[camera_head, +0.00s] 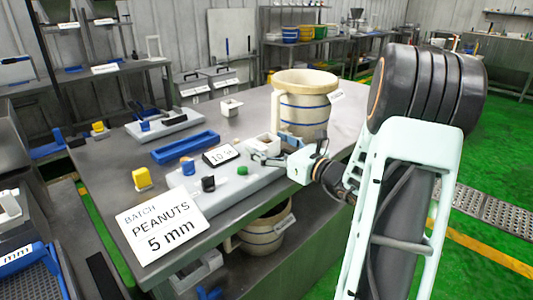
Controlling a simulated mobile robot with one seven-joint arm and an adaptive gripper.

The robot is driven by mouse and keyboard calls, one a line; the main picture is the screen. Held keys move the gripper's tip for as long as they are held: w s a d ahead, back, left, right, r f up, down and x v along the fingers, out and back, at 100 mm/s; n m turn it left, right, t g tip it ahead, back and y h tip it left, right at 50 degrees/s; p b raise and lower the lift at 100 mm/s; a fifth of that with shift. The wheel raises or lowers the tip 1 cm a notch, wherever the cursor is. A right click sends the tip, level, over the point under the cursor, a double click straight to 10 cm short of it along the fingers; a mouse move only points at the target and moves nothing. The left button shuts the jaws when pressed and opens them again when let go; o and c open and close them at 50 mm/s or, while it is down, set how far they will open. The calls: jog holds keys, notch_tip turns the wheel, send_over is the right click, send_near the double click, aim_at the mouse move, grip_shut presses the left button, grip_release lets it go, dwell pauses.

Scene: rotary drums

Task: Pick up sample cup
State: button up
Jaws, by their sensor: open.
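A small pale square cup (264,141) is on the grey bench device, right beside my gripper; it looks like the sample cup. My gripper (262,153) is open, with its fingers pointing left at the cup's near side. Whether the fingers touch the cup or surround it cannot be told at this size. A second small pale cup with a white label (231,107) stands farther back on the table, apart from my gripper.
A large cream jug with blue bands (305,103) stands just behind the gripper. The grey device (230,187) carries a display (220,155) and coloured knobs. A blue tray (185,147) and a "PEANUTS 5 mm" sign (162,220) are left of it. The table (110,175) has bare room at left.

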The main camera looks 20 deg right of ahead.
jog(key=shift+x, duration=0.8)
jog(key=shift+c, duration=0.5)
jog(key=c, duration=1.4)
